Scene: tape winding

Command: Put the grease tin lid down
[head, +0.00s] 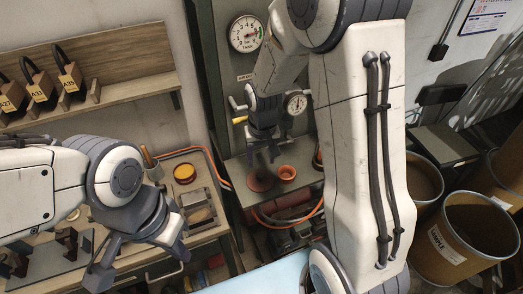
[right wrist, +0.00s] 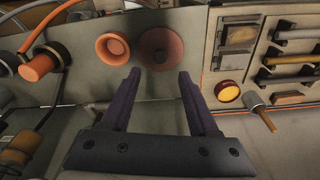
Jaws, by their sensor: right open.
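The reddish-brown disc that looks like the grease tin lid (head: 260,181) lies on the grey ledge (head: 235,168) below the gauges. In the right wrist view, the lid (right wrist: 161,48) shows whole, just beyond the fingertips. The small orange round tin (head: 287,173) stands just right of it; in the right wrist view the tin (right wrist: 112,46) is left of the lid. My right gripper (head: 264,157) points down over the lid, open, with nothing between its fingers (right wrist: 158,76). My left gripper (head: 140,262) is open and empty at the front of the wooden bench.
A wooden bench (head: 222,233) at left holds an amber-topped round tin (head: 185,173) and a metal tray. Gauges (head: 246,33) and valve handles (head: 238,120) are near my right arm. Orange hoses run below the ledge. Brown drums (head: 470,235) stand at right.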

